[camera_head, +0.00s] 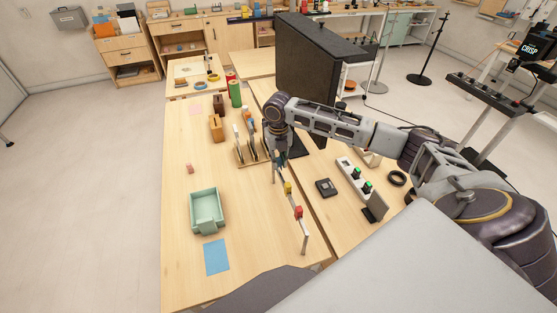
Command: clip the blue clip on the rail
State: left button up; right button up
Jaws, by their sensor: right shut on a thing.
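The rail (305,236) is a thin pale bar on posts, running along the right side of the wooden table. A yellow clip (288,187) and a red clip (298,212) sit on it. My right gripper (281,160) points down over the rail's far end, beyond the yellow clip. It is shut on a small dark bluish thing, which I take for the blue clip; the fingers hide most of it. I cannot tell whether that clip touches the rail. My left gripper is out of view.
A wooden rack with upright pieces (250,152) stands just left of my right gripper. A pale green tray (206,211) and a blue sheet (217,257) lie nearer. A tall dark panel (305,60) stands behind my right arm.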

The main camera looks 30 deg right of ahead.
aim_at(278, 159)
jog(key=shift+f, duration=1.35)
dwell(4.7)
jog(key=o, duration=0.9)
jog(key=shift+r, duration=0.1)
jog(key=shift+r, duration=5.9)
